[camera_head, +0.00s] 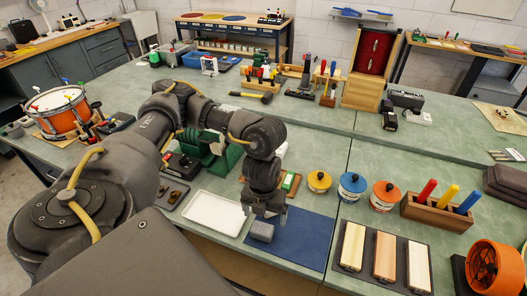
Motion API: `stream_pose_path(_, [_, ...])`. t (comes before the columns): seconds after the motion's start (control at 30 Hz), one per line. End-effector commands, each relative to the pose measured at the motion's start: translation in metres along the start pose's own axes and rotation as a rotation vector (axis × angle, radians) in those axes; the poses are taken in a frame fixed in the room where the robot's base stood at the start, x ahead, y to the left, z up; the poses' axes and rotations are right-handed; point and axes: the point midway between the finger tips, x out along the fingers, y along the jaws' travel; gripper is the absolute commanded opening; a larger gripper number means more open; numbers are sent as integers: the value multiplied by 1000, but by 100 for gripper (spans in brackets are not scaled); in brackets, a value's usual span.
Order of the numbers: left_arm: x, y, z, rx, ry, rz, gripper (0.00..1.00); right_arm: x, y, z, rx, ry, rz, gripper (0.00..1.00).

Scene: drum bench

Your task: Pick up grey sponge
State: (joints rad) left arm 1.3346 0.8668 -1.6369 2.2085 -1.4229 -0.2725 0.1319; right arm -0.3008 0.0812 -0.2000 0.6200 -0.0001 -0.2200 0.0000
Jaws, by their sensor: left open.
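The grey sponge (262,231) is a small grey block. It lies on the left part of a dark blue mat (300,241) near the front of the green bench. My left gripper (263,212) points down right above the sponge, its fingers apart. The fingertips are close to the sponge's back edge; I cannot tell whether they touch it. The gripper partly covers the area behind the sponge. My right gripper is not in view.
A white tray (213,214) lies just left of the mat. Yellow, blue and orange tins (352,187) stand behind and right of it. A black board with wooden blocks (384,256) and an orange fan (492,268) are at the right. The mat's right half is clear.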

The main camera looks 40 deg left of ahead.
Motion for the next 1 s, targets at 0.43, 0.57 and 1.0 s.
stream_pose_path(0.43, [25,15,3,-8,3,40,91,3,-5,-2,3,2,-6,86])
stream_pose_path(0.57, [43,15,4,-9,2,39,91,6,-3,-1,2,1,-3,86])
stream_pose_path(1.0, [66,15,5,-10,2,40,91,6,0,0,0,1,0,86])
